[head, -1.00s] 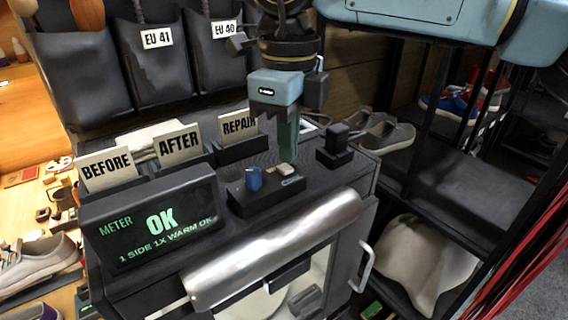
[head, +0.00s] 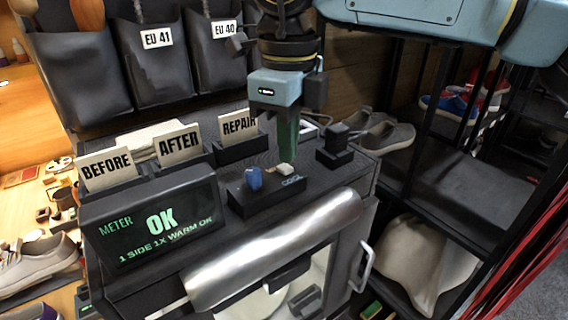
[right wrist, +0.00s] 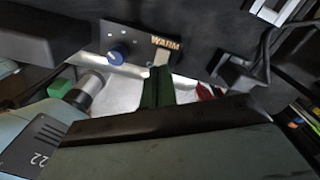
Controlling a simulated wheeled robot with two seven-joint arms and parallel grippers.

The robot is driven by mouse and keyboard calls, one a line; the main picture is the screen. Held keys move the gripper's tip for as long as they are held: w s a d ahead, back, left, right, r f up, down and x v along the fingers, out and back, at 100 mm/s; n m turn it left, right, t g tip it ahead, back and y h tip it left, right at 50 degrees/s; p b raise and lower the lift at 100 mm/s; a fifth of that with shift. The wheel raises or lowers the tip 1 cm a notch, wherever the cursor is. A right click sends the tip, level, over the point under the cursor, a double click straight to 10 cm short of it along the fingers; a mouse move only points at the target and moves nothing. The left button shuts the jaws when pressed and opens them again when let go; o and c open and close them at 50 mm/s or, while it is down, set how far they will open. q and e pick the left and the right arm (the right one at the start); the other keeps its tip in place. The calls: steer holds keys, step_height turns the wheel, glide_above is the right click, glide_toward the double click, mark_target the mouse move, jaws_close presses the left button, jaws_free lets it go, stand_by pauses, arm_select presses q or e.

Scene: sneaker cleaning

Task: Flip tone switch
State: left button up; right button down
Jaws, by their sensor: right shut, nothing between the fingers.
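The tone switch (head: 286,169) is a small cream lever on a black control box (head: 262,196) atop the dark cabinet, with a blue knob (head: 254,179) to its left. The word COOL shows on the box's front side. In the right wrist view the switch (right wrist: 161,58) sits below the word WARM, beside the blue knob (right wrist: 119,54). My right gripper (head: 288,156) is shut and empty, its green fingers pointing down just behind the switch. The fingertips (right wrist: 158,72) are very close to the lever; I cannot tell whether they touch. My left gripper is not in view.
A meter display (head: 155,220) reads OK and 1 SIDE 1X WARM OK. BEFORE, AFTER and REPAIR cards (head: 238,126) stand behind. A small black block (head: 334,146) is right of the box. A silver roller (head: 275,245) lies along the front.

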mark_target(288, 169)
steer(key=shift+f+b, duration=0.8)
steer(key=shift+f, duration=0.2)
stand_by(0.4)
steer(key=shift+r+p, duration=0.7)
steer(key=shift+r, duration=0.2)
steer(key=shift+r+p, duration=1.8)
steer(key=shift+r, duration=0.9)
steer(key=shift+f, duration=0.1)
